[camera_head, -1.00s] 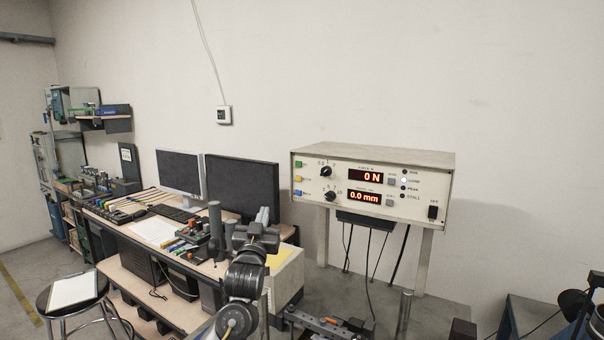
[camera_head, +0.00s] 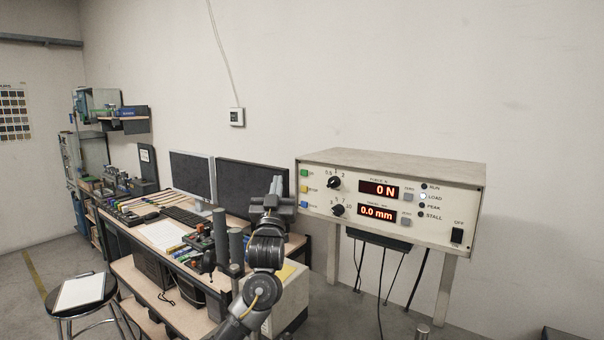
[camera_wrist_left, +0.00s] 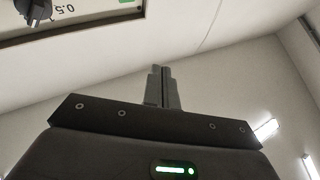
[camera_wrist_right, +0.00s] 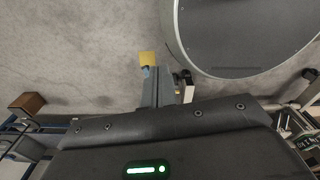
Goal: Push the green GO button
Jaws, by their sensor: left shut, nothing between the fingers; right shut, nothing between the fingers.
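The green button (camera_head: 304,173) is the top one in the column on the left side of the control box (camera_head: 400,162) front. A yellow button (camera_head: 304,188) and a blue button (camera_head: 304,204) are below it. My left gripper (camera_head: 278,185) is shut and empty, just left of this column in the picture, and contact is not visible. In the left wrist view the green button (camera_wrist_left: 126,2) is cut by the top edge, above and left of the shut fingertips (camera_wrist_left: 160,72). My right gripper (camera_wrist_right: 158,85) is shut and empty over grey floor, away from the box.
The box stands on pale legs (camera_head: 444,290) with cables hanging below. Two dials (camera_head: 334,183) sit right of the buttons. A bench with monitors (camera_head: 192,177) and a stool (camera_head: 80,292) are at left. A round dark surface (camera_wrist_right: 245,35) is near my right gripper.

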